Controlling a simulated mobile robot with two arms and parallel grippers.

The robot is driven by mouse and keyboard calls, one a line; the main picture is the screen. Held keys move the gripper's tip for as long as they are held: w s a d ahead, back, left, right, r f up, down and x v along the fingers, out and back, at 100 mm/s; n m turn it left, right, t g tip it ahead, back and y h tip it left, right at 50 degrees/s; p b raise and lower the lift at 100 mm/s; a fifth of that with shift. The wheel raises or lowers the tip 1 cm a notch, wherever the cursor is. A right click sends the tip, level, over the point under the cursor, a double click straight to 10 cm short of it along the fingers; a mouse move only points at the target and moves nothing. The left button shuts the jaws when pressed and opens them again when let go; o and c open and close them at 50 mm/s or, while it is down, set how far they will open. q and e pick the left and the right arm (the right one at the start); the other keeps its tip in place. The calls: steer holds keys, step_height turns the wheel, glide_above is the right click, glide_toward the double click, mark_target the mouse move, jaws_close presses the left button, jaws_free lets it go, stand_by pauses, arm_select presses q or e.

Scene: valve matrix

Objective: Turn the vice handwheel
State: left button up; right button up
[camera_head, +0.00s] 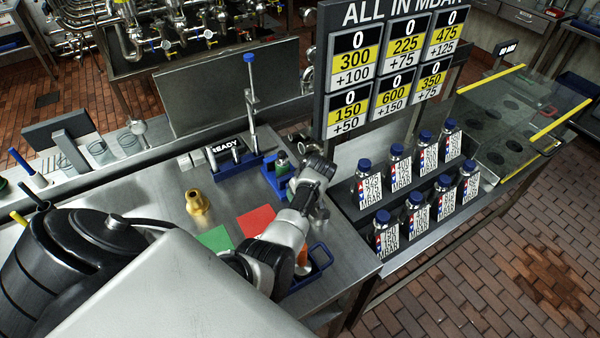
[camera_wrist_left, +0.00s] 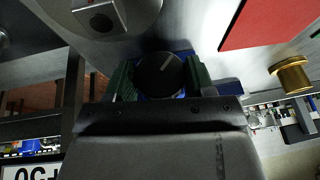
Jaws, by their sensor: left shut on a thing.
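The vice (camera_head: 276,181) is a blue block on the steel bench, at the middle of the head view. My left gripper (camera_head: 291,163) reaches it from the right. In the left wrist view, a round black knob with a pale line, which looks like the vice handwheel (camera_wrist_left: 160,73), sits between the two fingers of my left gripper (camera_wrist_left: 160,82). The fingers are shut on it from both sides. Blue parts of the vice show behind the knob. My arm hides part of the vice in the head view. My right gripper is not in view.
A READY sign (camera_head: 226,146) and a tall stand (camera_head: 252,110) are behind. Several blue-capped bottles (camera_head: 397,168) stand at right, below a pressure board (camera_head: 391,65).

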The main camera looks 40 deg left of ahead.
arm_select(q)
steer(key=g+b, duration=0.1)
steer(key=g+y+b, duration=0.1)
steer(key=shift+w+d+f+m+g+b, duration=0.1)
steer(key=shift+w+f+m+g+b, duration=0.1)
steer(key=shift+m+g+b, duration=0.15)
steer(key=shift+r+g+b, duration=0.1)
steer(key=shift+g+b, duration=0.15)
steer(key=shift+b, duration=0.05)
steer(key=o, duration=0.9)
steer(key=shift+o, duration=0.2)
steer(key=shift+r, duration=0.1)
